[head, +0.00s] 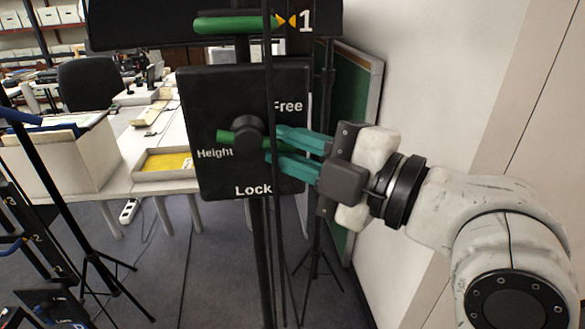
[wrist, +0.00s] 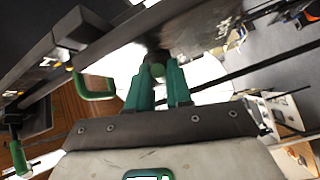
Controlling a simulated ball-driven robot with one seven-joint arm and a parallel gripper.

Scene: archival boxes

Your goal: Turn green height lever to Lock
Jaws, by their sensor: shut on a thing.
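The green height lever (head: 226,137) crosses a dark round hub on a black panel (head: 215,95) marked Height at left, Free at upper right and Lock at the bottom. It lies close to level, its left end slightly raised, so it points at neither Free nor Lock. My gripper (head: 270,147) reaches in from the right, its two teal fingers shut on the lever's right end just beside the hub. The fingers mostly hide that end in the head view.
Another green handle (head: 235,24) sits above, beside an orange mark and a 1. Black cables hang in front of the panel. A white wall is at right. A desk with a yellow-lined tray (head: 165,163) and a beige box (head: 62,155) stand behind at left.

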